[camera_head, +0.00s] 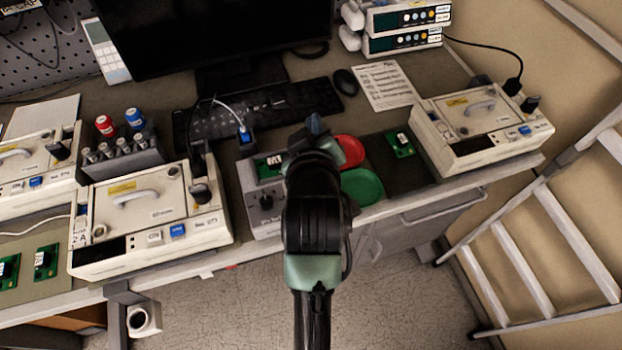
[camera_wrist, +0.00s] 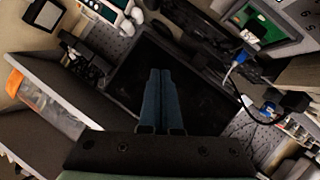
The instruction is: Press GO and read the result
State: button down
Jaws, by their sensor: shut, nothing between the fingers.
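My gripper (camera_head: 314,124) is over the front middle of the bench, its blue fingers shut and empty. In the wrist view its fingers (camera_wrist: 162,75) lie side by side against the dark monitor. Directly below my arm is a grey box (camera_head: 262,212) with a knob and a green board, partly hidden. Three cream test boxes with handles stand on the bench: one left of my arm (camera_head: 108,206), one at the far left (camera_head: 60,152) and one at the right (camera_head: 455,118). Each shows a blue button on its front. No GO label or result is readable.
A red disc (camera_head: 350,150) and a green disc (camera_head: 362,186) lie just right of my gripper. A keyboard (camera_head: 255,108), mouse (camera_head: 346,82) and paper sheet (camera_head: 387,85) lie behind. A rack of tubes (camera_head: 125,157) stands left. A ladder (camera_head: 560,250) leans at right.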

jog(key=s+f+n+g+p, duration=0.2)
jog(key=s+g+p, duration=0.2)
jog(key=s+p, duration=0.3)
jog(key=p, duration=0.4)
jog(key=shift+f, duration=0.4)
notch_tip(320, 180, down, 7)
jog(key=b, duration=0.6)
jog(key=shift+b, duration=0.4)
jog(key=shift+f+b, duration=0.45)
jog(key=shift+f, duration=0.45)
jog(key=shift+f, duration=0.1)
dwell(0.3)
jog(key=shift+f, duration=0.3)
